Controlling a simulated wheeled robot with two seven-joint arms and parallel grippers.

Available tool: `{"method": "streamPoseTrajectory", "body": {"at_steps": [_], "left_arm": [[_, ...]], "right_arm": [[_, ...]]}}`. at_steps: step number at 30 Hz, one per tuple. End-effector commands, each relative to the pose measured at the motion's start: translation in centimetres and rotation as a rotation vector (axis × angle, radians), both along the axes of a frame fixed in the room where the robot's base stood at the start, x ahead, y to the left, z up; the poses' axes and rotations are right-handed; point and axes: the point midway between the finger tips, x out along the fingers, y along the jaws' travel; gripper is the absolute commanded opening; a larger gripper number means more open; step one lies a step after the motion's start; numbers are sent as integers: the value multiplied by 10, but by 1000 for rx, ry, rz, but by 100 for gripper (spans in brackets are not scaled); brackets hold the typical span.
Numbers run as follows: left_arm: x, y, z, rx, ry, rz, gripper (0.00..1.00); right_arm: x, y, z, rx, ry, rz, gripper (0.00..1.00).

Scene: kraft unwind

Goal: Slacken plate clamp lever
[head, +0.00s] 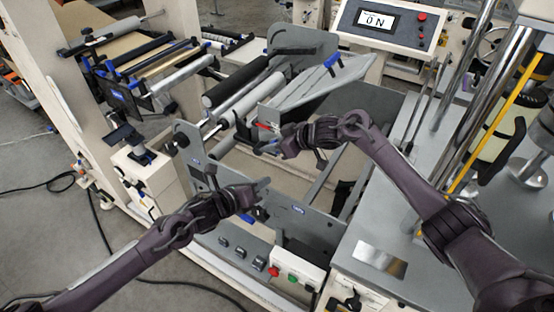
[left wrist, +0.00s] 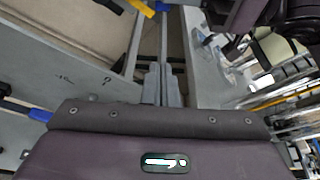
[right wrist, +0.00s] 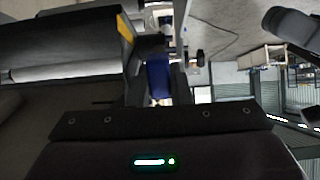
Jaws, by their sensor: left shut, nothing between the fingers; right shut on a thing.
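A blue lever handle (right wrist: 158,78) sits between the fingers of my right gripper (right wrist: 160,92) in the right wrist view. In the head view my right gripper (head: 272,146) is at the far-side frame by the rollers, shut on this handle, which it mostly hides. My left gripper (head: 264,184) is shut and empty, above the near side plate (head: 300,212). In the left wrist view its fingers (left wrist: 162,86) are together. A blue handle (head: 247,218) shows on the near plate below my left gripper. Another blue lever (head: 333,60) stands on the slanted grey plate (head: 320,85).
A small red part (head: 265,127) is close beside my right gripper. Grey rollers (head: 235,98) lie behind it. A button box (head: 298,268) is at the front, a control panel (head: 388,24) reading ON at the back. Steel posts (head: 490,105) stand right.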

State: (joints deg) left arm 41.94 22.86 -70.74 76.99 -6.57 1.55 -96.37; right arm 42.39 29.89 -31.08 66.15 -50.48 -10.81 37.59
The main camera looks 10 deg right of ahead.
Motion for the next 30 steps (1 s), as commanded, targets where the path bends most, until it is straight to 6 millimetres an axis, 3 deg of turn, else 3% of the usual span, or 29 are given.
{"method": "streamPoseTrajectory", "body": {"at_steps": [22,30], "left_arm": [[52,-82,-25,-1,-1,-2,0],[66,-64,3,-1,-1,0,0]], "right_arm": [[3,0,6,7,-12,-3,0],[3,0,6,6,-12,-4,0]]}}
